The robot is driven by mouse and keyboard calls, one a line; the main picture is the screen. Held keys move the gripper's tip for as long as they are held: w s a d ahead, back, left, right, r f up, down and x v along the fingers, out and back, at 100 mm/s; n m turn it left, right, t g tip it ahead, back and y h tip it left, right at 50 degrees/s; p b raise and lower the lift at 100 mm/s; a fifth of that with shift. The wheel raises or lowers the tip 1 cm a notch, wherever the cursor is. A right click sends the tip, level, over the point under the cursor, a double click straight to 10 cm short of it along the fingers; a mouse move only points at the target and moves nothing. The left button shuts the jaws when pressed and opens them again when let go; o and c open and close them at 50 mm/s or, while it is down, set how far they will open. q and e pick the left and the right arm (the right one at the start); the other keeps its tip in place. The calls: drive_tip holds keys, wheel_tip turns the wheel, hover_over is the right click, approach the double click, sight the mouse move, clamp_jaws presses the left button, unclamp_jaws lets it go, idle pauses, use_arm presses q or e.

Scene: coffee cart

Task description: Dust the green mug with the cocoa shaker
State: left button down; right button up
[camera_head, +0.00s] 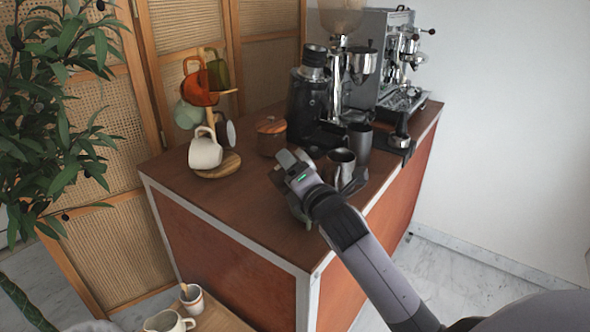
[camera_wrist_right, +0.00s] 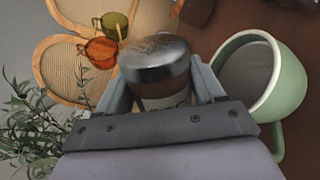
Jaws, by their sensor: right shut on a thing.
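My right gripper (camera_head: 292,164) is over the near right part of the cart top in the head view. In the right wrist view the gripper (camera_wrist_right: 161,88) is shut on the cocoa shaker (camera_wrist_right: 156,60), which has a shiny metal cap and a pale label. The shaker's exact tilt is hard to tell. The pale green mug (camera_wrist_right: 290,85) stands close to the right of the shaker in the right wrist view, apart from it, with its opening and handle showing. In the head view my gripper mostly hides the mug and shaker. My left gripper is not in view.
A steel pitcher (camera_head: 341,168) and a dark cup (camera_head: 360,143) stand right of my gripper. Behind are a grinder (camera_head: 308,100), an espresso machine (camera_head: 398,65) and a wooden-lidded jar (camera_head: 270,136). A mug tree with a white mug (camera_head: 205,153) stands left. The cart's front left is clear.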

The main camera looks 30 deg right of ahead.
drive_tip(key=shift+d+r+n+p, duration=0.1)
drive_tip(key=shift+r+n+p, duration=0.1)
drive_tip(key=shift+n+p, duration=0.25)
drive_tip(key=shift+d+r+n+p, duration=0.1)
drive_tip(key=shift+n+p, duration=0.25)
drive_tip(key=shift+p, duration=0.05)
drive_tip(key=shift+n, duration=0.3)
drive_tip(key=shift+d, duration=0.1)
idle(0.3)
